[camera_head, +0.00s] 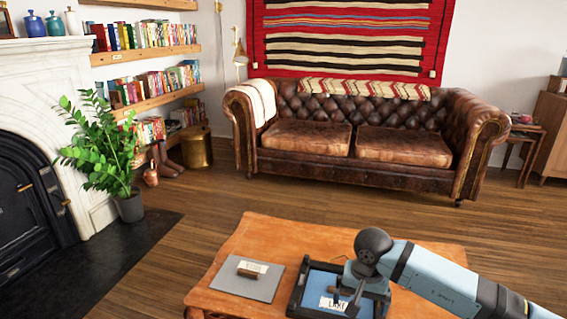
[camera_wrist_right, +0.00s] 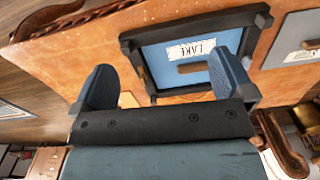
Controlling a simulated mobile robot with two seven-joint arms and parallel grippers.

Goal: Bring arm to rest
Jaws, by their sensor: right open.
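My right arm comes in from the right in the head view, and its gripper (camera_head: 347,293) hangs over the dark frame on the wooden table. In the wrist view the right gripper (camera_wrist_right: 164,62) has its two blue fingers spread wide with nothing between them. The dark frame (camera_wrist_right: 262,22) holds a blue panel (camera_wrist_right: 155,58) with a white label reading "LAKE" and a small wooden handle. In the head view the arm partly hides this frame (camera_head: 297,288) and the blue panel (camera_head: 318,281). My left gripper is not in view.
A grey panel (camera_head: 230,284) with a label and wooden handle lies left of the frame on the wooden table (camera_head: 290,236). A brown leather sofa (camera_head: 350,140) stands behind. A potted plant (camera_head: 100,150) and fireplace are at left. Open floor surrounds the table.

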